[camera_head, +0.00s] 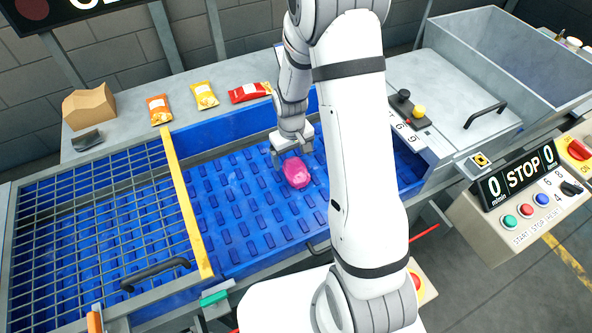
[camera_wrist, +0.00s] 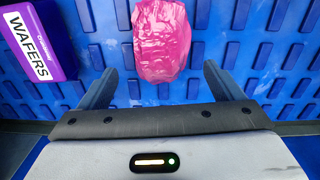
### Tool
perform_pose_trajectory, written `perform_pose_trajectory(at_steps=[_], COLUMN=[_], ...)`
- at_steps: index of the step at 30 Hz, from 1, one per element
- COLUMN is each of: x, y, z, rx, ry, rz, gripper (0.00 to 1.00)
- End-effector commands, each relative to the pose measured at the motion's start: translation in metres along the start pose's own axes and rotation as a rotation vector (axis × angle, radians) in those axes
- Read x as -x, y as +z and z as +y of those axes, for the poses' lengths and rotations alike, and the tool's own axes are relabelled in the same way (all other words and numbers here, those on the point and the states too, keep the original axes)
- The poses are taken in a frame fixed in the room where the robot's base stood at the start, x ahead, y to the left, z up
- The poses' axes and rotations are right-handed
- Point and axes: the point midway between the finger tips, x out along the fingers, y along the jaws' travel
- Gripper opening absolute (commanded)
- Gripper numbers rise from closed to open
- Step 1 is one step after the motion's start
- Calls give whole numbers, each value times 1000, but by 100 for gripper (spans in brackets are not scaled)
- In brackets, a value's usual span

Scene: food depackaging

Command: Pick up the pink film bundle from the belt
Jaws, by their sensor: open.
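The pink film bundle (camera_head: 297,173) is a crumpled, shiny pink lump lying on the blue belt (camera_head: 232,225). In the wrist view the bundle (camera_wrist: 161,38) lies ahead of the palm, at the top centre. My gripper (camera_head: 292,160) is over the belt, right at the bundle in the head view. In the wrist view its two fingers (camera_wrist: 160,72) are spread apart, one towards each side of the bundle, with blue belt visible between them and it. Nothing is held. I cannot tell the exact height of the fingertips above the belt.
A purple wafers pack (camera_wrist: 37,42) lies left of the bundle in the wrist view. A blue side wall and a yellow bar (camera_head: 187,205) bound the belt, with a grid guard (camera_head: 90,235) at left. Snack bags (camera_head: 204,95) lie on the ledge behind.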

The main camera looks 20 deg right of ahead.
Motion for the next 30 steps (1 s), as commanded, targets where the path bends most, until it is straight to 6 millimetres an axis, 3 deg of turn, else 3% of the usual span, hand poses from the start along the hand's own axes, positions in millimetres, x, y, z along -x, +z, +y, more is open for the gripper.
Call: perform_pose_trajectory(at_steps=[10, 20, 30], x=[-40, -45, -45], y=[2, 2, 2], z=[-3, -3, -3], rx=[-1, 0, 1], ry=[-1, -1, -1], rz=[-2, 0, 0], gripper=[87, 86, 58])
